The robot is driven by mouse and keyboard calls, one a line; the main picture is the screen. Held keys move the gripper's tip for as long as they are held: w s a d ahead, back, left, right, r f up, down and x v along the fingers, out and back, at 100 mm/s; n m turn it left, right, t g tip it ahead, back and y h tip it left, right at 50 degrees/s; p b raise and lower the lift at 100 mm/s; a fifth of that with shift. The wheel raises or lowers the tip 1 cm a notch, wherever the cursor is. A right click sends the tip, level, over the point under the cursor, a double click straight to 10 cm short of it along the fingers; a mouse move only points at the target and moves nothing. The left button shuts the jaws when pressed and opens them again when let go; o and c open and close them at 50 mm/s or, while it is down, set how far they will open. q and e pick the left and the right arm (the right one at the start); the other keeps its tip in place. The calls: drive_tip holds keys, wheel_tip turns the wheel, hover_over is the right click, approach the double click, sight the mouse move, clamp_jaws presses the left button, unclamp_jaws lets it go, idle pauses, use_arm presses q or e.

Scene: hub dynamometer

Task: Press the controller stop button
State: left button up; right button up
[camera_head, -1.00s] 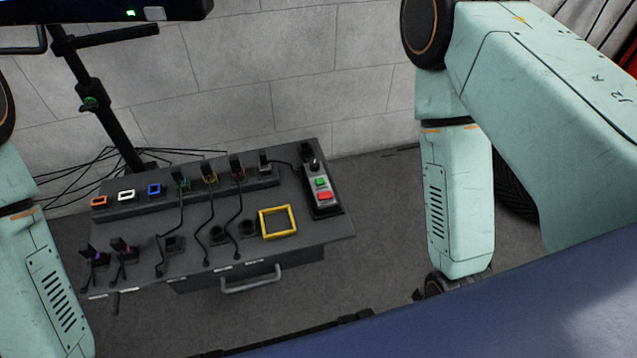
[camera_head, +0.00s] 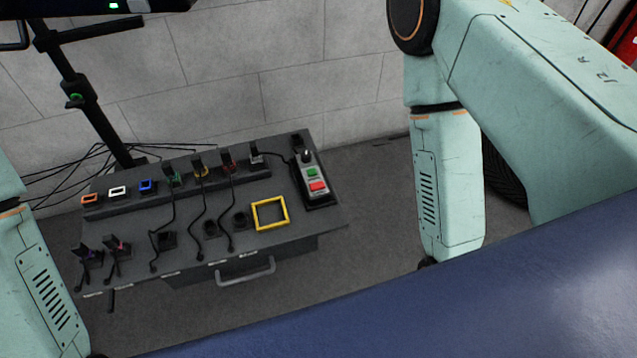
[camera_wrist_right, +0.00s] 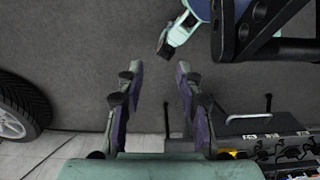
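The controller (camera_head: 313,180) is a grey box near the right end of the dark bench top. It has a red button (camera_head: 318,187), a green button (camera_head: 311,172) above it and a black knob at its far end. My right gripper (camera_wrist_right: 160,82) shows in the right wrist view with its two fingers apart and nothing between them. It is over bare floor, away from the controller. In the head view my right arm hangs to the right of the bench, and its gripper is hidden behind the blue surface. My left gripper is out of view.
The dark bench (camera_head: 190,245) carries several plugs with cables, coloured sockets and a yellow square frame (camera_head: 270,213). A drawer handle (camera_head: 246,273) sticks out in front. A black stand (camera_head: 95,115) rises behind. A wheel (camera_wrist_right: 20,108) lies left in the wrist view.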

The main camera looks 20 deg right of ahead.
clamp_jaws()
idle(1.4)
